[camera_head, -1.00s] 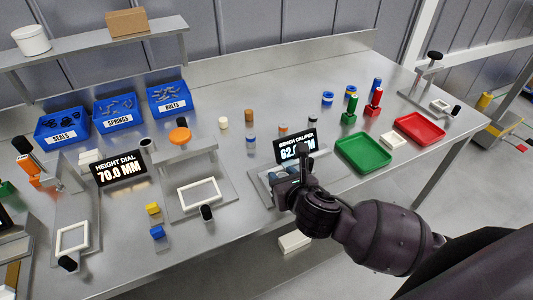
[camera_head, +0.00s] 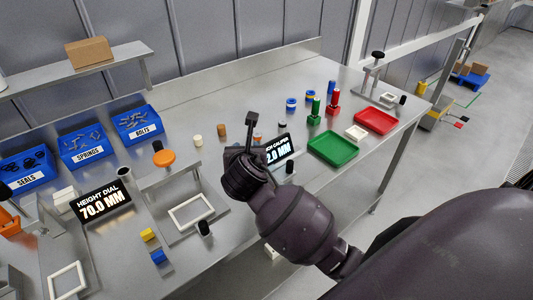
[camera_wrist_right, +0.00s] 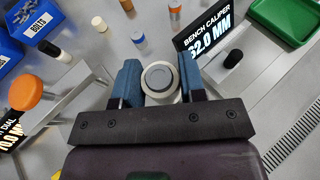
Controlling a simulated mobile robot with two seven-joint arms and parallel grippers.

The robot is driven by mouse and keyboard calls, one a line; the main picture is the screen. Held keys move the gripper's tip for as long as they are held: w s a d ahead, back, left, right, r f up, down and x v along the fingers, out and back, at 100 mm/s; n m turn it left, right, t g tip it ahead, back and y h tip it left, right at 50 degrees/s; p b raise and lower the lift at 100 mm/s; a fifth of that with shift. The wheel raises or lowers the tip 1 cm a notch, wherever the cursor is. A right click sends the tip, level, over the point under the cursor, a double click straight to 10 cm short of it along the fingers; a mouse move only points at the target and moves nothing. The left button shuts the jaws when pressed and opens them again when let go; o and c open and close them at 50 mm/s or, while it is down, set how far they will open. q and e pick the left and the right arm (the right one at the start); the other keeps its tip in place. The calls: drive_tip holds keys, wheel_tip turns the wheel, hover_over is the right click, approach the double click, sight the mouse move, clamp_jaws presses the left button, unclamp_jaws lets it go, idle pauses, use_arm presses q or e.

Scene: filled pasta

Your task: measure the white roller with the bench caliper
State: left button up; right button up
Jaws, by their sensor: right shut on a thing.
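My right gripper (camera_head: 236,156) is low over the bench, left of the bench caliper display (camera_head: 279,150). In the right wrist view its blue fingers (camera_wrist_right: 160,82) are shut on the white roller (camera_wrist_right: 157,78), which shows a round end with a pale rim and grey centre. The head view hides the roller behind the gripper. The caliper display also shows in the right wrist view (camera_wrist_right: 205,40) and reads 62.0 MM. The caliper's black knob (camera_head: 290,166) stands just right of the gripper. The gripper hides much of the caliper. My left gripper is not in view.
A cream roller (camera_head: 198,141) and a brown roller (camera_head: 221,130) stand behind the gripper. The height dial display (camera_head: 103,200) reads 70.0 MM. A gauge with an orange disc (camera_head: 164,157) stands left. Green (camera_head: 333,148) and red (camera_head: 376,122) trays lie right.

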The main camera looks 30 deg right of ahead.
drive_tip(key=d+f+m+g+h, duration=0.1)
drive_tip(key=f, duration=0.1)
drive_tip(key=s+d+f+m+g+h+b, duration=0.1)
drive_tip(key=d+f+m+h, duration=0.1)
drive_tip(key=f, duration=0.1)
drive_tip(key=s+d+f+m+g+h+b, duration=0.1)
drive_tip(key=d+f+m+g, duration=0.1)
drive_tip(key=shift+f, duration=0.15)
drive_tip(key=shift+f+b, duration=0.55)
drive_tip(key=shift+b, duration=0.25)
drive_tip(key=shift+f+b, duration=0.65)
drive_tip(key=shift+b, duration=0.4)
drive_tip(key=shift+f, duration=0.55)
drive_tip(key=o, duration=1.1)
drive_tip(key=shift+c, duration=0.2)
